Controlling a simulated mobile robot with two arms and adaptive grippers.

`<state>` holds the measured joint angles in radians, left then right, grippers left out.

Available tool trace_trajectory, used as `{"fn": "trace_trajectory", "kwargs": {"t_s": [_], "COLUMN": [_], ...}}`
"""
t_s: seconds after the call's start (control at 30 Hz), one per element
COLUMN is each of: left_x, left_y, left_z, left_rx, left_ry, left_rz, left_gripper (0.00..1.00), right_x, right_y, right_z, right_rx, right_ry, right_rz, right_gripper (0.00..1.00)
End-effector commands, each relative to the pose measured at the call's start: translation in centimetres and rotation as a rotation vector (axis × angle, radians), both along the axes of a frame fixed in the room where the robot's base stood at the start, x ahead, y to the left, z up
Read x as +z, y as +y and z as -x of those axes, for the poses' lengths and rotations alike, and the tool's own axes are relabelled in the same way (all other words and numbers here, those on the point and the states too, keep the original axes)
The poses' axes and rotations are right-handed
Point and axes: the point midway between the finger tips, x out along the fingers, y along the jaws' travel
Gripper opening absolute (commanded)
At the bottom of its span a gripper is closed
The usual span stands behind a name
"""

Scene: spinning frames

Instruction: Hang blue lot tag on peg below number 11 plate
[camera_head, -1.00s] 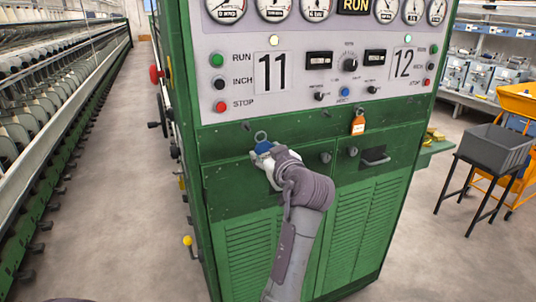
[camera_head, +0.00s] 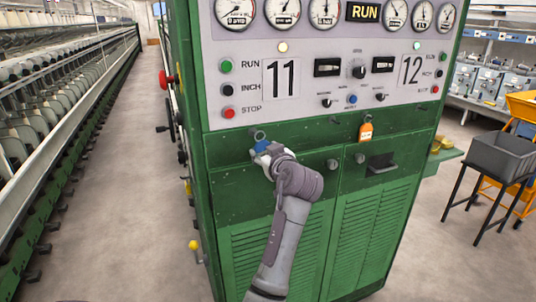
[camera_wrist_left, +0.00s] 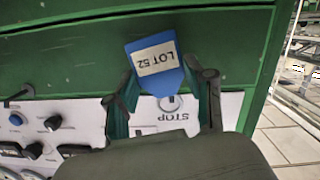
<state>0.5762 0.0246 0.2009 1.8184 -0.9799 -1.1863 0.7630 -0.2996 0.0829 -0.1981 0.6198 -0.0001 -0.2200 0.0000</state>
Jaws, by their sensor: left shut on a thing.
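The blue lot tag (camera_head: 263,146) is in my left gripper (camera_head: 264,156), in front of the green cabinet below the number 11 plate (camera_head: 281,78). Its metal ring (camera_head: 258,135) points up towards the panel. The wrist view is upside down; there the tag (camera_wrist_left: 155,62) reads "LOT 52", between the two fingers of the gripper (camera_wrist_left: 160,92), with the ring (camera_wrist_left: 170,103) near the STOP label. The peg below number 11 overlaps the ring in the head view; I cannot tell whether the ring is around it or in front. My right gripper is out of view.
An orange tag (camera_head: 366,131) hangs below the number 12 plate (camera_head: 411,70). Round knobs (camera_head: 332,165) and a dark handle (camera_head: 381,163) stick out from the cabinet front. A grey bin (camera_head: 502,155) on a stand is at right. The aisle floor (camera_head: 120,200) at left is clear.

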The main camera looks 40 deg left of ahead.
Motion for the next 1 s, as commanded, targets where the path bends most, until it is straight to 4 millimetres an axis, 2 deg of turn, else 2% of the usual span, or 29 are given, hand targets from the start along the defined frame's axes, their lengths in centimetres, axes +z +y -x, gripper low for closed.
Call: {"fn": "trace_trajectory", "kwargs": {"t_s": [0.27,0.5,1.0], "left_x": [-0.1,-0.9,-1.3], "left_y": [1.6,2.5,2.8], "left_z": [-0.7,-1.2,-1.4], "left_rx": [0.002,0.000,0.001], "left_ry": [0.002,0.000,0.000], "left_rz": [-0.001,-0.001,0.000], "left_gripper": [0.27,0.27,0.27], "right_x": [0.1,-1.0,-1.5], "right_y": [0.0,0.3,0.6], "right_z": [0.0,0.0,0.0], "right_rx": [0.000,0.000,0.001], "right_ry": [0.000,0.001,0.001], "right_rz": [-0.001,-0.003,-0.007], "right_gripper": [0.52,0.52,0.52]}}
